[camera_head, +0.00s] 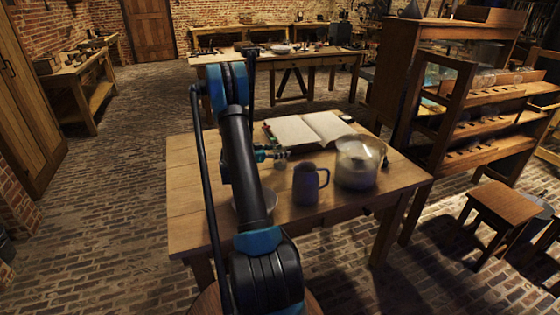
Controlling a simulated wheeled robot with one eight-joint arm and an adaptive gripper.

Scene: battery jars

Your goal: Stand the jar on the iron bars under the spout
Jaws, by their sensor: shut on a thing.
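My gripper (272,154) is over the middle of the table, in front of the open book, and partly hidden by my arm. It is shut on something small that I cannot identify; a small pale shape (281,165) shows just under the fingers. A large clear glass jar (352,178) stands upright on the table to the right of my gripper, apart from it. I cannot tell if this is the task's jar. I cannot make out iron bars or a spout.
A dark mug (306,184) stands left of the glass jar. A bowl (240,207) is partly behind my arm. An open book (308,129) lies at the table's back. A wooden shelf rack (455,129) and a stool (503,204) stand right. The table's left part is clear.

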